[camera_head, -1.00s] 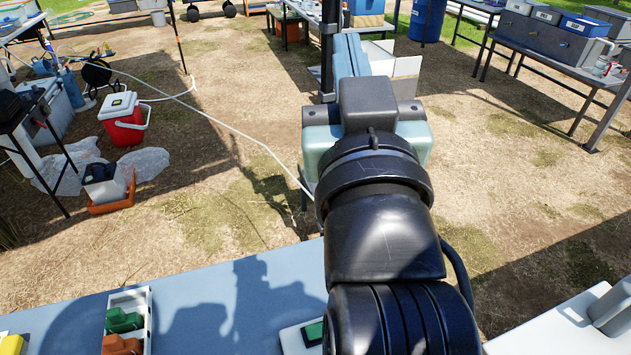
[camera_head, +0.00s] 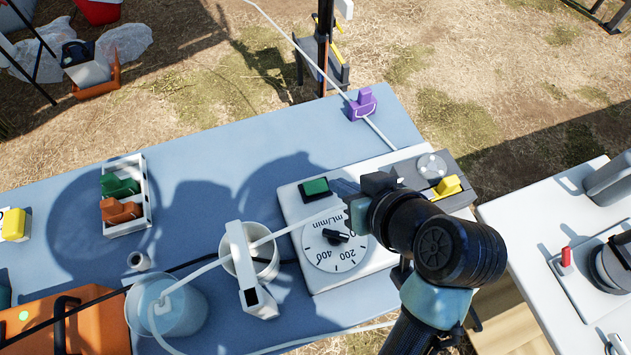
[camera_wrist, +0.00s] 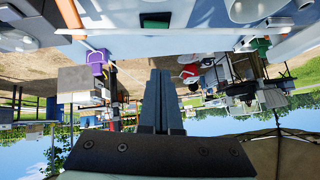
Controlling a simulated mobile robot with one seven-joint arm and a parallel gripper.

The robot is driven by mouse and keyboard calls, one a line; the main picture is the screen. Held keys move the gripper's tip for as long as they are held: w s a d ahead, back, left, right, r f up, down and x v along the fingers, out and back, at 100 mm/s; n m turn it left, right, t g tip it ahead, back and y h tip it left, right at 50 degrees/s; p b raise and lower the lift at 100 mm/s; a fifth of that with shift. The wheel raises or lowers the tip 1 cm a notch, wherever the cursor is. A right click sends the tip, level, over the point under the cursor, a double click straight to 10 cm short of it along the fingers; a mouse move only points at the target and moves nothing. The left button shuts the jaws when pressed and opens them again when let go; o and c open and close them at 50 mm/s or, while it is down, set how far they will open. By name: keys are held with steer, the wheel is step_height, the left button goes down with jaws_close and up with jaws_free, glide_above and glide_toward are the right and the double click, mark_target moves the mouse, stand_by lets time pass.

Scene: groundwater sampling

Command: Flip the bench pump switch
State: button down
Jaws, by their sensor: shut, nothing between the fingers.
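The bench pump (camera_head: 290,215) is a pale box on the blue-grey table, with a round mL/min dial (camera_head: 336,246) and a green rocker switch (camera_head: 315,187) near its far left corner. The switch also shows in the upside-down wrist view (camera_wrist: 155,21), near the top middle. My gripper (camera_head: 350,207) is over the pump's right part, to the right of the switch and apart from it in the picture. In the wrist view its fingers (camera_wrist: 160,74) are together with nothing between them, pointing toward the switch. Their height above the pump is hard to tell.
A white tube crosses the pump and a white cup (camera_head: 265,268). A grey pump head with a yellow lever (camera_head: 447,186) adjoins on the right. A purple clamp (camera_head: 363,103) stands at the table's far edge. A white tray (camera_head: 147,205) with green and orange pieces is left.

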glide_above(308, 182)
steer(key=s+d, duration=0.2)
step_height(308, 182, down, 7)
steer(key=shift+f+b, duration=0.1)
steer(key=shift+b, duration=0.35)
steer(key=shift+s+a+f, duration=0.15)
steer(key=shift+a+f, duration=0.05)
steer(key=shift+f, duration=0.85)
steer(key=shift+a+f, duration=0.1)
steer(key=shift+f, duration=0.5)
